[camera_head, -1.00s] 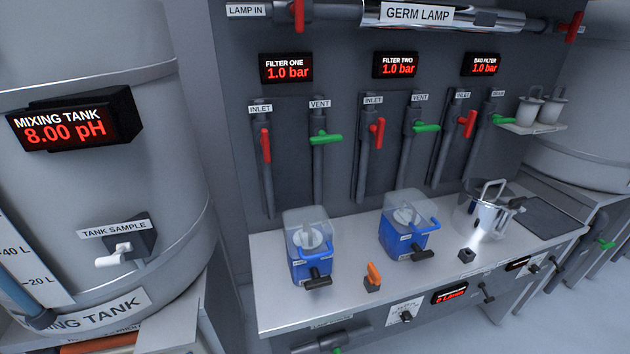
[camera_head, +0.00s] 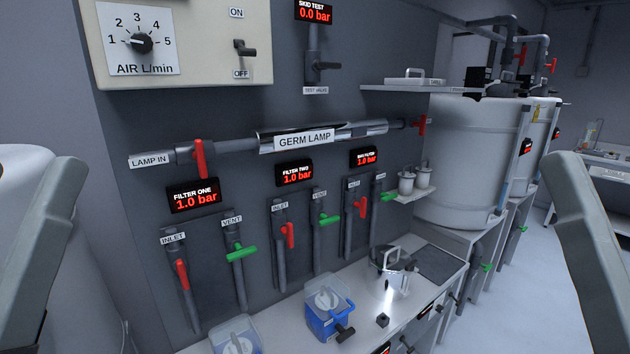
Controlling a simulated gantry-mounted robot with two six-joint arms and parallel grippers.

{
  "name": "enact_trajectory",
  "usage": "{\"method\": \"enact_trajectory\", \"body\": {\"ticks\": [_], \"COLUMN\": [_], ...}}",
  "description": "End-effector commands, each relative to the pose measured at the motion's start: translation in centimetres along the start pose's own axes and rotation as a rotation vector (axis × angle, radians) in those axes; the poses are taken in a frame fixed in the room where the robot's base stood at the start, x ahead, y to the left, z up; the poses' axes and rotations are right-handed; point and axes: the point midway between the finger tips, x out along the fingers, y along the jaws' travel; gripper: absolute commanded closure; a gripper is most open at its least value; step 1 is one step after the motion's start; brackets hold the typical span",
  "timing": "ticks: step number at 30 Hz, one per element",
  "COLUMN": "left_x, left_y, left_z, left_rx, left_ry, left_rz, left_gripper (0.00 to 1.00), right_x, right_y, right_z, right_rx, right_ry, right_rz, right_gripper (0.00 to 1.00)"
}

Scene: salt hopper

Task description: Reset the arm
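A grey link of my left arm (camera_head: 50,245) rises at the left edge of the head view. A grey link of my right arm (camera_head: 588,250) rises at the right edge. Both stand well apart from the wall panel and the bench, on either side of the picture. Neither gripper's fingers show, so I cannot see whether they hold anything.
The bench (camera_head: 430,312) carries two blue filter housings (camera_head: 325,318), (camera_head: 236,336) and a steel pot (camera_head: 393,270). Red and green valve handles and the germ lamp pipe (camera_head: 320,138) line the wall. White tanks (camera_head: 462,165) stand at the right; floor (camera_head: 520,310) is clear there.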

Motion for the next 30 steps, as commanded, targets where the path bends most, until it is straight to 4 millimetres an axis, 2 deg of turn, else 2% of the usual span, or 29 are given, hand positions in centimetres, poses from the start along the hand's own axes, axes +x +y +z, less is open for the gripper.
{"method": "enact_trajectory", "body": {"ticks": [1, 3, 18, 21, 24, 30], "left_x": [2.9, 6.1, 23.8, 26.2, 27.5, 27.6], "left_y": [0.4, 0.4, 0.5, 0.5, 0.5, 0.5], "left_z": [-4.5, -6.9, -23.6, -25.9, -27.2, -27.3], "left_rx": [0.005, 0.004, 0.002, 0.001, 0.001, 0.001], "left_ry": [0.042, 0.027, 0.020, 0.020, 0.019, 0.019], "left_rz": [0.018, 0.015, 0.012, 0.012, 0.012, 0.012], "left_gripper": [0.28, 0.28, 0.28, 0.28, 0.28, 0.28], "right_x": [2.9, 6.2, 24.2, 26.7, 28.0, 28.1], "right_y": [0.0, 0.0, 0.1, 0.1, 0.1, 0.1], "right_z": [-2.6, -5.7, -22.4, -24.6, -25.8, -25.9], "right_rx": [0.000, 0.000, 0.000, 0.000, 0.000, 0.000], "right_ry": [-0.002, 0.000, 0.000, 0.000, 0.000, -0.001], "right_rz": [0.000, 0.000, 0.000, 0.000, 0.000, 0.000], "right_gripper": [0.00, 0.00, 0.00, 0.00, 0.00, 0.00]}}
